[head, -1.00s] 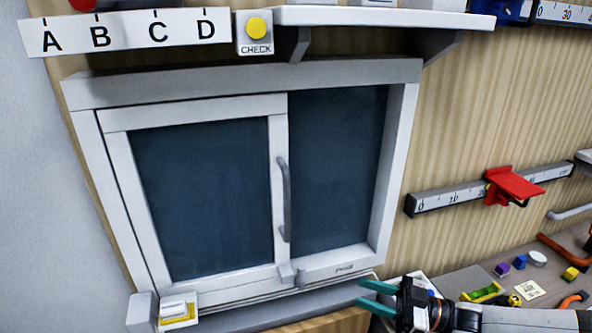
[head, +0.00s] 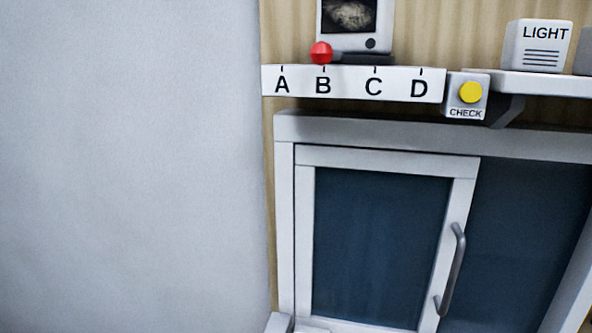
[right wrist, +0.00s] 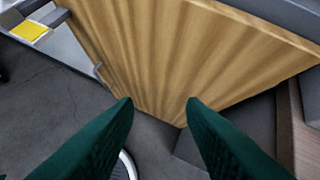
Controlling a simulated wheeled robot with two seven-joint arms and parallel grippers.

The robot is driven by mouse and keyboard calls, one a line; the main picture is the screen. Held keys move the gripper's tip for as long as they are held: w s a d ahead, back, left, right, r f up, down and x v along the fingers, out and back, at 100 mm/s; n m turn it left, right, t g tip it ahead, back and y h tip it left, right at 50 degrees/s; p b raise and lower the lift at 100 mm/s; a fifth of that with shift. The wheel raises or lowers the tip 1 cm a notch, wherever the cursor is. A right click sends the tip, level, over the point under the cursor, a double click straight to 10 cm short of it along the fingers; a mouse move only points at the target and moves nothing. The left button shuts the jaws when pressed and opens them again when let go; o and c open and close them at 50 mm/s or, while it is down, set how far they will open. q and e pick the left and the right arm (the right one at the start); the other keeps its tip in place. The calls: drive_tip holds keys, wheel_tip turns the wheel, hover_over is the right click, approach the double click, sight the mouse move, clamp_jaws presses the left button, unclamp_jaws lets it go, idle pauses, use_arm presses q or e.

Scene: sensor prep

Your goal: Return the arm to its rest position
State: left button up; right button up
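My right gripper (right wrist: 159,103) shows only in the right wrist view. Its two dark green fingers are apart with nothing between them, so it is open and empty. Beyond the fingertips are a wooden panel (right wrist: 185,55) and a dark grey floor (right wrist: 50,110). No arm or gripper of mine shows in the head view. My left gripper is in neither view.
In the head view, a cabinet with a white-framed sliding door (head: 380,245) and grey handle (head: 452,270) stands right of a bare wall (head: 130,170). Above are an A–D scale (head: 345,85) with a red knob (head: 321,53), a yellow CHECK button (head: 470,92) and a LIGHT box (head: 540,45).

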drive_tip(key=s+a+r+g, duration=0.2)
drive_tip(key=s+a+g, duration=0.2)
drive_tip(key=s+a, duration=0.15)
wheel_tip(320, 180, down, 28)
drive_tip(key=g+b, duration=0.2)
drive_tip(key=b, duration=0.1)
drive_tip(key=s+d+f+b, duration=0.2)
drive_tip(key=s+d+f, duration=0.1)
drive_tip(key=s+f, duration=1.4)
wheel_tip(320, 180, down, 3)
drive_tip(key=shift+s+r+g+h, duration=0.2)
drive_tip(key=shift+g+h, duration=0.1)
drive_tip(key=shift+g, duration=0.1)
